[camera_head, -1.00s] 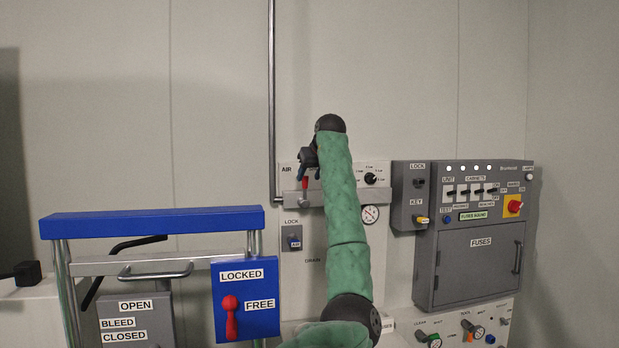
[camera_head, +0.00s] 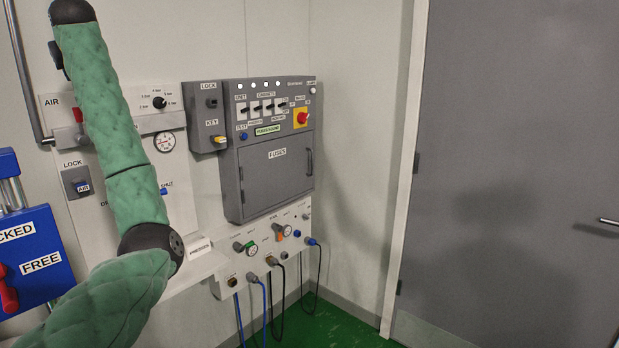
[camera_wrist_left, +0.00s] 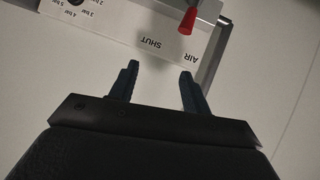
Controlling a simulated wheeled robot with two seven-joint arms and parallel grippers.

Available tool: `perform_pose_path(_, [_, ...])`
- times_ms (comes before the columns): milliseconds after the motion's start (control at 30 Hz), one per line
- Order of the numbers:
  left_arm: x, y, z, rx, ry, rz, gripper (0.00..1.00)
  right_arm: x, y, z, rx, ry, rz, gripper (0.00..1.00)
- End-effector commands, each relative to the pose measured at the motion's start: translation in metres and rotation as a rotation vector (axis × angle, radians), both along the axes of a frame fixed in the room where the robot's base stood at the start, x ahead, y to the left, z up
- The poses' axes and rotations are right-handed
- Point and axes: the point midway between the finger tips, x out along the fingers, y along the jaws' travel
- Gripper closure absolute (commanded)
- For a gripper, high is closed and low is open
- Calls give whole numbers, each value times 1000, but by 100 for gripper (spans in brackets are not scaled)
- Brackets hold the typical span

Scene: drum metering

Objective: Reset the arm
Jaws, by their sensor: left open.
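My left arm, in green padding, rises from the bottom left of the head view. My left gripper shows in the left wrist view (camera_wrist_left: 160,72); its two dark blue fingers are apart with nothing between them. In the head view the gripper is mostly hidden behind the arm's end at the top left. The red air lever (camera_wrist_left: 188,20) is beyond the fingertips in the left wrist view, apart from them. This lever also shows in the head view (camera_head: 78,115), on the white air panel (camera_head: 185,205) left of the arm. My right gripper is not in view.
The grey fuse cabinet (camera_head: 275,200) and key box (camera_head: 206,120) are on the wall right of the arm. A connector panel (camera_head: 290,255) with hanging cables is below. The blue locking box (camera_head: 45,290) is at lower left. A grey door (camera_head: 510,180) is at right.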

Motion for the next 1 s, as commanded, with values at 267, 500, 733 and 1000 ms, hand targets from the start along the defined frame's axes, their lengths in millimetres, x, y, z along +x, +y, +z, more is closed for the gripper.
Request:
perform_pose_path(267, [-30, -49, 39, 98, -158, -119, 52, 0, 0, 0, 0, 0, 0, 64])
perform_pose_path(500, [-37, -96, 12, 175, -198, -220, 52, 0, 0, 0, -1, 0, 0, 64])
perform_pose_path(733, [-40, -151, -52, 240, -194, -336, 52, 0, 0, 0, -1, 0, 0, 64])
perform_pose_path(1000, [-49, -213, -150, 285, -147, -475, 52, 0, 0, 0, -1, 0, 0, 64])
